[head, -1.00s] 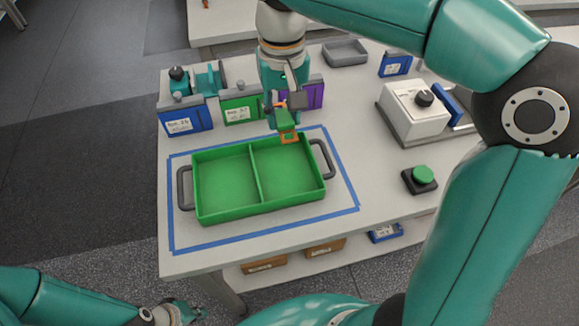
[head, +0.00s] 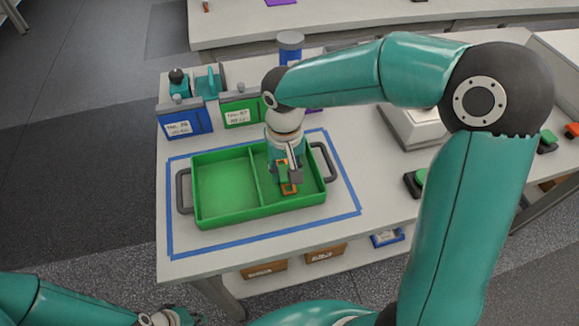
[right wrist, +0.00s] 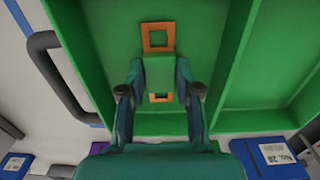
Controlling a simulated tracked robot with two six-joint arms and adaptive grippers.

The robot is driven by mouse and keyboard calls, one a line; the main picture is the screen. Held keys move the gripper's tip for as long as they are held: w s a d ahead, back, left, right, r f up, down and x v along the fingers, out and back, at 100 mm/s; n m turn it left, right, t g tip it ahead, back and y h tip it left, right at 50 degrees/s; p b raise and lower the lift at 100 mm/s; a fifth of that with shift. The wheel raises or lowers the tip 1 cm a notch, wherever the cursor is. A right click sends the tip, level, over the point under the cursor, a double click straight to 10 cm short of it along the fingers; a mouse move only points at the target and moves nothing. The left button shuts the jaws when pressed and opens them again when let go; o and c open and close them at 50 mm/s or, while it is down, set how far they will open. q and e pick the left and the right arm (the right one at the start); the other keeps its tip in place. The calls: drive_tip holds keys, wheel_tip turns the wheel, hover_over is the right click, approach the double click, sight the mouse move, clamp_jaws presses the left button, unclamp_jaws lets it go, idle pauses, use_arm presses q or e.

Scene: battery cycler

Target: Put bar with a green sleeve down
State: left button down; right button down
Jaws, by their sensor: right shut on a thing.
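The bar with a green sleeve (head: 289,188) has orange ends with square openings. It is in the right compartment of the green two-part tray (head: 225,221). My right gripper (head: 287,174) is shut on it; in the right wrist view the two fingers (right wrist: 158,78) clasp the green sleeve (right wrist: 159,70) from both sides. An orange end (right wrist: 158,38) sticks out beyond the fingers. I cannot tell whether the bar touches the tray floor. My left gripper (head: 180,317) is at the bottom left, away from the table; its jaws are too small and cut off to judge.
Blue tape (head: 343,186) frames the tray on the white table. Labelled blue (head: 183,123) and green (head: 242,112) bins stand behind it. A grey-white device (head: 413,128) and a green button (head: 420,177) are to the right, partly hidden by my arm. The left compartment (head: 224,184) is empty.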

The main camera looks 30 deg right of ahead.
sight(286, 173)
drive_tip(key=shift+f, duration=0.15)
drive_tip(key=c, duration=0.8)
unclamp_jaws()
wheel_tip(286, 173, up, 12)
drive_tip(key=shift+p, duration=0.3)
